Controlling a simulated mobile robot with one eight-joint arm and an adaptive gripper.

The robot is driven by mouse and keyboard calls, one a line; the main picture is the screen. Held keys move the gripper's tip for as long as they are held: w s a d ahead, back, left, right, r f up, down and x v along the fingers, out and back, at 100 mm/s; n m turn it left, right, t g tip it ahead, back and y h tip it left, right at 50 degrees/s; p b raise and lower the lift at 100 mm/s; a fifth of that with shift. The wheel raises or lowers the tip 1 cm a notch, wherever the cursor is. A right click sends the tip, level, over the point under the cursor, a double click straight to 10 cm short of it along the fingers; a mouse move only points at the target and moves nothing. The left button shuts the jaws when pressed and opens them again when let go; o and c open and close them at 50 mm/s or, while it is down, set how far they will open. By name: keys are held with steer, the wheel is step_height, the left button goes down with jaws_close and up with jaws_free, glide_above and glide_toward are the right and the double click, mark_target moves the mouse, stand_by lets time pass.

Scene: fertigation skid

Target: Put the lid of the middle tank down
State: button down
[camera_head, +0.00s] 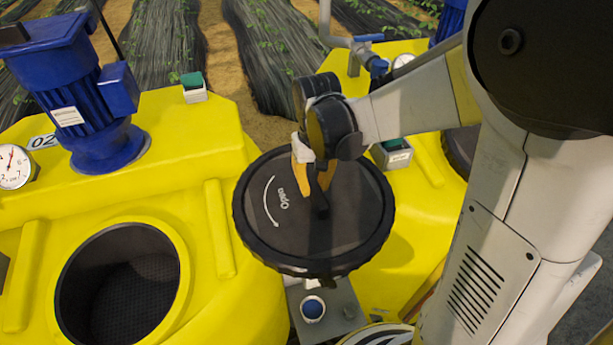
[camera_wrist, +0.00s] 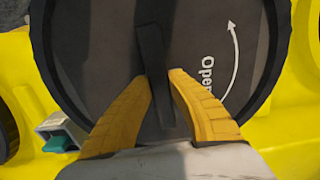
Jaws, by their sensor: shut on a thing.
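The lid (camera_head: 345,215) is a round black disc with a ribbed rim, a raised bar handle and the word "Open" with a curved arrow. It also fills much of the wrist view (camera_wrist: 100,60). My gripper (camera_head: 314,192) has its yellow fingers shut on the lid's handle (camera_wrist: 152,70). In the head view the lid appears raised, in front of the gap between two yellow tanks. The near yellow tank (camera_head: 190,130), marked 02, has an open round mouth (camera_head: 120,285) left of the lid. The lid hides part of the tank edges.
A blue motor (camera_head: 75,90) and a pressure gauge (camera_head: 14,167) stand on the near tank. A small box with a green top (camera_head: 194,88) sits at its back edge. Another yellow tank (camera_head: 405,265) is behind the lid at right. A grey box with a blue cap (camera_head: 313,308) lies below.

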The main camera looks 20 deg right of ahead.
step_height(320, 180, down, 4)
steer(key=shift+r, duration=0.2)
steer(key=shift+f, duration=0.1)
steer(key=c, duration=1.4)
jaws_free()
